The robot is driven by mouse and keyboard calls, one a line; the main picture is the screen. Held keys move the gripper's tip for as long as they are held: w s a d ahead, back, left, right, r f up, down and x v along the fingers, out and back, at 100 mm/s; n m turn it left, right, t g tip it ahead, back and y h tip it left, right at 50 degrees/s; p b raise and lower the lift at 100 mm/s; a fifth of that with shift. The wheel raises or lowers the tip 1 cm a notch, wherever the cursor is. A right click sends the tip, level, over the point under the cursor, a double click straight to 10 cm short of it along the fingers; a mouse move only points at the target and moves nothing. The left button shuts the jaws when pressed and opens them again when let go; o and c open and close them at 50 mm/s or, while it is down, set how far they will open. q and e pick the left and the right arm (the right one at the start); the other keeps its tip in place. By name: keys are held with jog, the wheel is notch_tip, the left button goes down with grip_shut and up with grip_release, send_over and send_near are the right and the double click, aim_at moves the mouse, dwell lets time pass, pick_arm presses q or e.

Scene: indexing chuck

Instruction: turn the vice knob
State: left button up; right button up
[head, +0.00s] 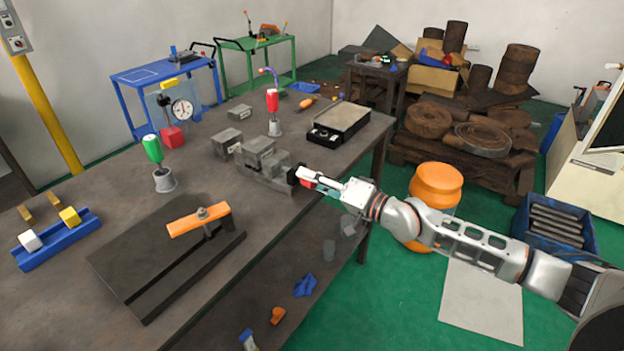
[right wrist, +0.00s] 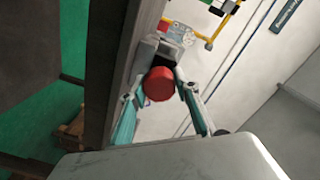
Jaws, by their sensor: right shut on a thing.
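The grey metal vice (head: 262,162) stands near the right edge of the workbench. Its red knob (right wrist: 159,84) faces the camera in the right wrist view, round and between the two fingers. In the head view a little red of the knob (head: 306,183) shows at the gripper. My right gripper (head: 300,176) reaches in from the right, level with the knob, and is shut on it. The far finger and the contact are partly hidden in the head view. My left gripper is not in view.
On the workbench (head: 110,205) are a black plate with an orange clamp (head: 199,220), a green-handled tool (head: 152,148), a red-handled tool (head: 272,100), a dark tray (head: 338,122) and a blue holder (head: 58,240).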

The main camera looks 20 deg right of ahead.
jog(key=o, duration=1.1)
jog(key=shift+d, duration=0.1)
jog(key=v, duration=1.2)
